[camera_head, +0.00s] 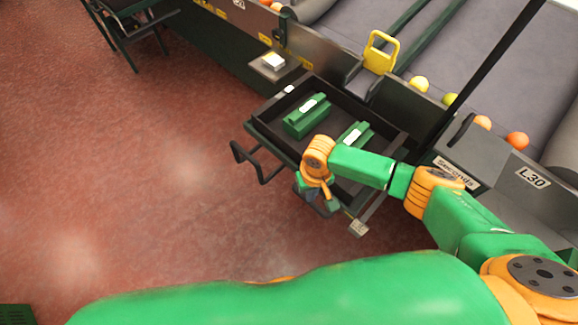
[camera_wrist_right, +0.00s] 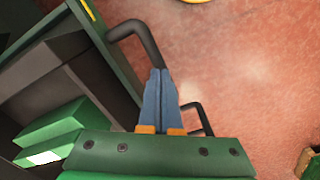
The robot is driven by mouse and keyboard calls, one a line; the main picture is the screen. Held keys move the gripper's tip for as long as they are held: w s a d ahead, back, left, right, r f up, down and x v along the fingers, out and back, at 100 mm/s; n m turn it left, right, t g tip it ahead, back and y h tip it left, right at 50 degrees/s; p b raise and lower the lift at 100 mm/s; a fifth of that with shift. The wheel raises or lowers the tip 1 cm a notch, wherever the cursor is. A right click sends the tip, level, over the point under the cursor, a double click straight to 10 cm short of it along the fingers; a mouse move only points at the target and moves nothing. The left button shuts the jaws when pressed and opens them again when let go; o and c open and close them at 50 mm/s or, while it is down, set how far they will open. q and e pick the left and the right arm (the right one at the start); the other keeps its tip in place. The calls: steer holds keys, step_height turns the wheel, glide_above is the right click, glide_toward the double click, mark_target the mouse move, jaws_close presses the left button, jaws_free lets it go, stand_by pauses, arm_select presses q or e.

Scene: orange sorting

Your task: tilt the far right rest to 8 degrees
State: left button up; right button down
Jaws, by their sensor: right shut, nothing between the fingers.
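A dark open tray (camera_head: 262,128) with a green outer frame juts from the side of the sorting line. Two green blocks with white labels lie in it, one at the left (camera_head: 297,124) and one at the right (camera_head: 364,136), partly hidden by my right arm. I cannot tell for sure which part is the far right rest. My right gripper (camera_head: 322,207) is over the tray's front edge, pointing down. In the wrist view its blue-grey fingers (camera_wrist_right: 160,98) are shut and empty, close to a black bent handle (camera_wrist_right: 140,36); contact cannot be told. A green block (camera_wrist_right: 52,125) shows at left. My left gripper is out of view.
The black handle (camera_head: 256,164) sticks out in front of the tray. Behind stand a yellow bracket (camera_head: 379,54), a grey belt with several oranges, and a panel marked L30 (camera_head: 533,178).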

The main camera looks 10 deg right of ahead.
steer(key=shift+f+b, duration=1.5)
steer(key=shift+f, duration=0.55)
stand_by(1.4)
step_height(320, 180, up, 9)
steer(key=p, duration=1)
steer(key=shift+r, duration=0.2)
steer(key=shift+f, duration=0.15)
